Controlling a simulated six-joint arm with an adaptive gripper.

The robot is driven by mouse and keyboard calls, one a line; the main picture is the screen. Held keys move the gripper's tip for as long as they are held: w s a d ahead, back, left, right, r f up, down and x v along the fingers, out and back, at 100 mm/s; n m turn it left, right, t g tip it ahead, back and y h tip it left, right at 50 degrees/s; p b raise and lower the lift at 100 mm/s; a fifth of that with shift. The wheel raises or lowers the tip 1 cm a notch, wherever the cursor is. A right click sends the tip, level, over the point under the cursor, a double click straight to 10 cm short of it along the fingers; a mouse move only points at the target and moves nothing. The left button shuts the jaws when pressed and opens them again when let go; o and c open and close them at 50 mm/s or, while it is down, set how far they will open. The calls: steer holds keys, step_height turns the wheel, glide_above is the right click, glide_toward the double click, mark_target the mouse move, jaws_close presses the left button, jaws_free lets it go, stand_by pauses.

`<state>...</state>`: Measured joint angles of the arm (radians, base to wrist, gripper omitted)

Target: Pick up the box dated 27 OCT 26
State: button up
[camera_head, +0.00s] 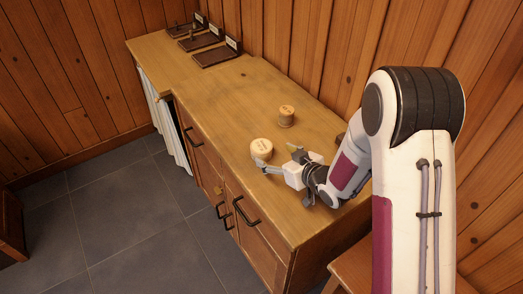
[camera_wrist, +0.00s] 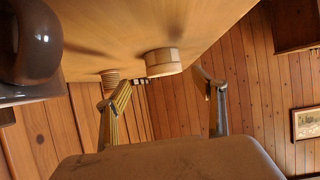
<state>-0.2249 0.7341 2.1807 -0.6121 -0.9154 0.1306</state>
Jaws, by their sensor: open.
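The nearer, wider one (camera_head: 262,149) has dark writing on top, too small to read. The farther, smaller one (camera_head: 286,115) is narrower at the middle, like a spool, with unreadable marks on top. I cannot tell which bears 27 OCT 26. My gripper (camera_head: 278,156) is open and empty, low over the counter, close to the wider piece. In the tilted wrist view, the wider piece (camera_wrist: 163,62) appears beyond and between the fingers (camera_wrist: 163,88); the smaller one (camera_wrist: 110,77) is near the left finger, partly hidden.
Three dark stands (camera_head: 215,54) with small white labels stand at the counter's far end by the plank wall. A glossy brown rounded object (camera_wrist: 28,40) fills the wrist view's upper left corner. The counter between stands and round pieces is clear.

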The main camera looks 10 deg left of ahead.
mark_target(262, 150)
steer(key=shift+s+a+f, duration=0.15)
steer(key=shift+a+f, duration=0.2)
steer(key=shift+a, duration=0.05)
steer(key=shift+x, duration=1.3)
steer(key=shift+a, duration=0.1)
steer(key=shift+r+x, duration=0.1)
steer(key=shift+x, duration=1.15)
steer(key=shift+r+x, duration=0.15)
steer(key=shift+x, duration=1.1)
steer(key=c, duration=1.1)
